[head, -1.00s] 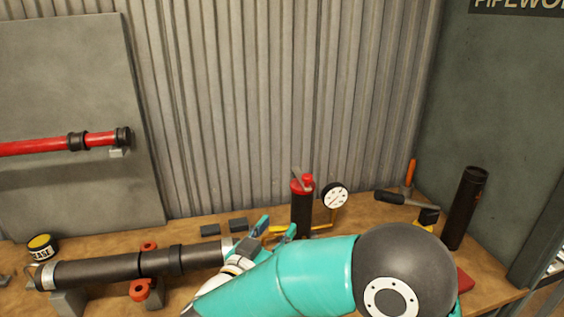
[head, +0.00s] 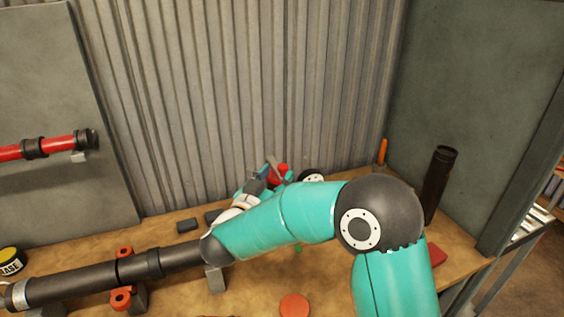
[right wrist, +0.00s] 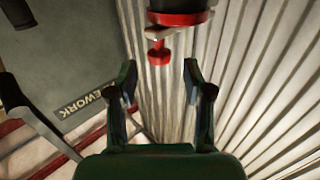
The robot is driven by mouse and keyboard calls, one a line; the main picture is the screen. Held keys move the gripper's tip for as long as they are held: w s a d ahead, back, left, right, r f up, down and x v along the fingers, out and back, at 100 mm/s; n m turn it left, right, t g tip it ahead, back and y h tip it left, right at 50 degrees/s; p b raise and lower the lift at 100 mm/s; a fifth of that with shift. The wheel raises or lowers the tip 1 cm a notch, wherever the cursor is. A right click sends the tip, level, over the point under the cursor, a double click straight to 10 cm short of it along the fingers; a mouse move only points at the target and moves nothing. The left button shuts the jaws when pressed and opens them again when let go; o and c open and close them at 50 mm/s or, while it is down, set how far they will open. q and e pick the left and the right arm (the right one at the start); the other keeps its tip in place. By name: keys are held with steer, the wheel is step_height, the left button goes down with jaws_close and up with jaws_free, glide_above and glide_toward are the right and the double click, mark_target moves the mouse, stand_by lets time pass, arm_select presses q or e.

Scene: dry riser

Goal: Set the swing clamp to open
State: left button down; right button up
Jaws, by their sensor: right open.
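My right gripper (head: 264,178) is at the red-topped black upright cylinder, whose red top (head: 281,171) shows behind it in the head view. In the right wrist view the gripper (right wrist: 160,80) is open and empty. Just beyond its fingertips are a grey bar (right wrist: 180,30) and a red knob (right wrist: 159,54), below the cylinder's red collar (right wrist: 180,18). I see no contact. Orange eyed fittings (head: 122,299) sit around the black pipe (head: 78,284). I cannot tell surely which of these is the swing clamp. My left gripper is out of view.
A gauge (head: 311,175) is partly hidden behind my right arm. A black tube (head: 438,185) stands at the bench's right end, near an orange handle (head: 382,151). A grease tin (head: 10,261) is at far left. A red disc (head: 294,305) lies in front.

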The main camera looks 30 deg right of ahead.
mark_target(280, 169)
steer(key=shift+p+x, duration=0.45)
steer(key=shift+x, duration=1.8)
jaws_close()
